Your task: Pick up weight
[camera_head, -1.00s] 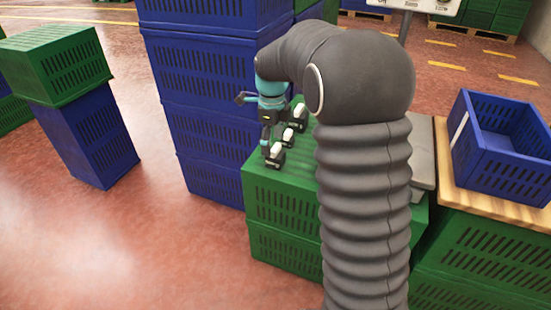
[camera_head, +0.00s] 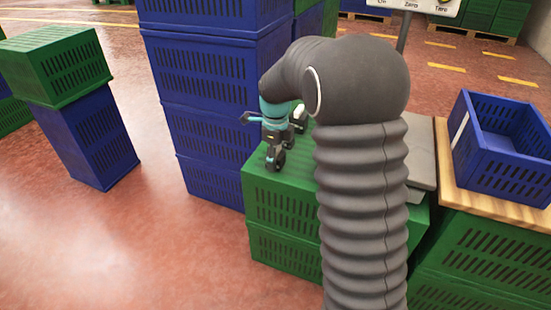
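Small black-and-white weights stand on top of a green crate stack (camera_head: 285,205). One weight (camera_head: 299,114) shows its white part just right of my gripper, near my arm. My gripper (camera_head: 275,158) is teal and black and points down at the near left part of the crate top. Its fingers are at the height of the weights there. The gripper and wrist hide most of the nearer weights. The fingers are too small and dark to tell whether they are open or shut on a weight.
Tall blue crates (camera_head: 205,100) stand close behind and left of my gripper. A grey plate (camera_head: 421,160) lies right of my arm. A blue open crate (camera_head: 500,150) sits on a wooden board (camera_head: 447,180) at the right.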

